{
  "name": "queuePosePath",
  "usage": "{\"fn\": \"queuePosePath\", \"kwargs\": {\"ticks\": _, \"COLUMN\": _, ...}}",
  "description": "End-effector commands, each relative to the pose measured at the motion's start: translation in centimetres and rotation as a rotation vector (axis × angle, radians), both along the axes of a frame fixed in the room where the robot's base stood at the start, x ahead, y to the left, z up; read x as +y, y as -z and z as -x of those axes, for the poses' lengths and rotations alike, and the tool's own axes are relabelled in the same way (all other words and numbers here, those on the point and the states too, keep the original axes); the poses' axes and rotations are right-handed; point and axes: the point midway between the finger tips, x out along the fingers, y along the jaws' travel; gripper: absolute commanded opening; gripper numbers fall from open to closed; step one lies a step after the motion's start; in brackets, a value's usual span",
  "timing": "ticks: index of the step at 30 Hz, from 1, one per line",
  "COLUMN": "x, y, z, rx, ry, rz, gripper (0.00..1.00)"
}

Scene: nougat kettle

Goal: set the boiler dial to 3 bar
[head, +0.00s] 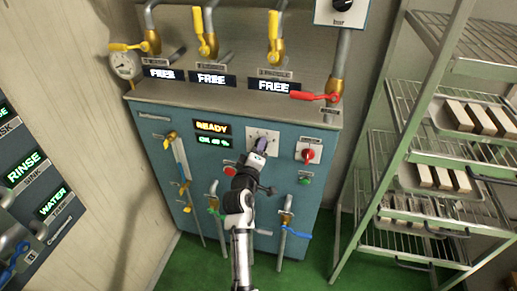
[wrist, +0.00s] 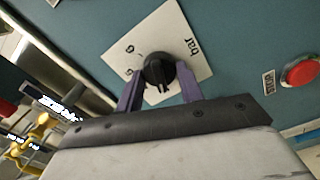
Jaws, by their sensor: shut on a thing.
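A round black dial (wrist: 159,70) sits on a white square plate (wrist: 186,36) printed with "bar" and a few digits. The dial is between the two purple fingers of my gripper (wrist: 160,88), which is shut on it. I cannot read which mark the dial points to. In the head view my gripper (head: 258,149) reaches the white plate (head: 271,133) on the blue cabinet front and hides most of the dial. A second black dial (head: 342,4) on a white "bar" plate shows at the top edge.
A red knob (head: 308,155) is right of the plate, and the READY display (head: 212,127) is left. A metal rack (head: 407,150) with trays stands right. Green floor (head: 300,270) is open in front.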

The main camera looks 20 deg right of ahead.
Motion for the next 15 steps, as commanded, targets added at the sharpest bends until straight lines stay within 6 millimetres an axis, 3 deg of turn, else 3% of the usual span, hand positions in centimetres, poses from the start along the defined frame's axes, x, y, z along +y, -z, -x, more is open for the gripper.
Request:
{"fn": "queuePosePath", "kwargs": {"ticks": 7, "x": 0.03, "y": 0.06, "z": 0.0, "rx": 0.002, "ry": 0.0, "rz": 0.001, "gripper": 0.14}}
{"fn": "queuePosePath", "kwargs": {"ticks": 8, "x": 0.03, "y": 0.07, "z": 0.0, "rx": 0.002, "ry": 0.0, "rz": 0.001, "gripper": 0.4}}
{"fn": "queuePosePath", "kwargs": {"ticks": 12, "x": 0.02, "y": 0.05, "z": 0.0, "rx": 0.001, "ry": 0.0, "rz": 0.0, "gripper": 0.58}}
{"fn": "queuePosePath", "kwargs": {"ticks": 15, "x": 0.02, "y": 0.04, "z": 0.0, "rx": 0.0, "ry": 0.0, "rz": 0.0, "gripper": 0.58}}
